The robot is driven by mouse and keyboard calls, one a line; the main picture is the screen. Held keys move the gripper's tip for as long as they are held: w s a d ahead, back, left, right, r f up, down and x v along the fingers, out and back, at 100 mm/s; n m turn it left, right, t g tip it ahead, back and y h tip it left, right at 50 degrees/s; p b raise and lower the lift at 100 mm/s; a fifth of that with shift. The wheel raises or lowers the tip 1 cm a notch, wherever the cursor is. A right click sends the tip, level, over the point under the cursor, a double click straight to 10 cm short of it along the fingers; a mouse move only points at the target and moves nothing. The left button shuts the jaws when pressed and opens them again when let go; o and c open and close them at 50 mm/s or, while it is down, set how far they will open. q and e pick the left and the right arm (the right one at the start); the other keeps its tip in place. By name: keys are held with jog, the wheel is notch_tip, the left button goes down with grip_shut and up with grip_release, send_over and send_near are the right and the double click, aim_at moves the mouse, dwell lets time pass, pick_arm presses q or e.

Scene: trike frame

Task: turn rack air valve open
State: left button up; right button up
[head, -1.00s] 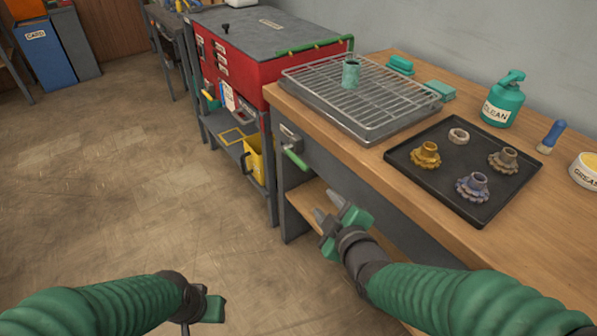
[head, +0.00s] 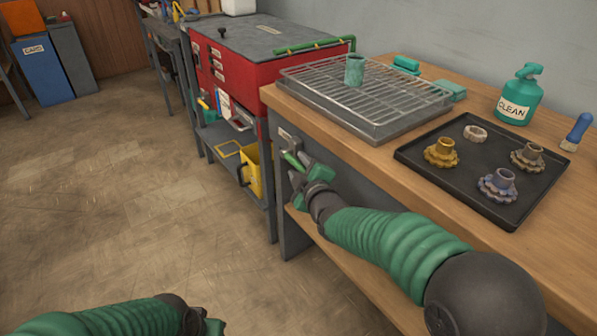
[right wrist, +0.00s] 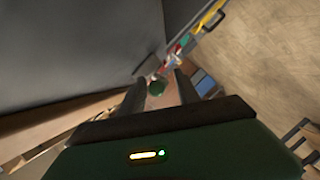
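The rack air valve has a green lever handle (head: 291,159) on a grey plate on the bench's side, below the wire rack (head: 365,90). My right gripper (head: 297,169) is right at the handle, its fingers partly hiding it. My left gripper (head: 207,324) is low at the bottom edge, partly cut off, away from the valve.
The wooden bench (head: 400,146) carries a black tray (head: 480,188) with gear parts and a green CLEAN bottle (head: 519,96). A red cabinet (head: 255,65) stands beyond it, with a yellow bin (head: 252,172) on its lower shelf. The floor at left is clear.

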jog(key=shift+w+a, duration=0.1)
jog(key=shift+w, duration=0.2)
grip_shut()
jog(key=shift+s+a+f, duration=0.1)
jog(key=shift+f, duration=0.15)
dwell(1.0)
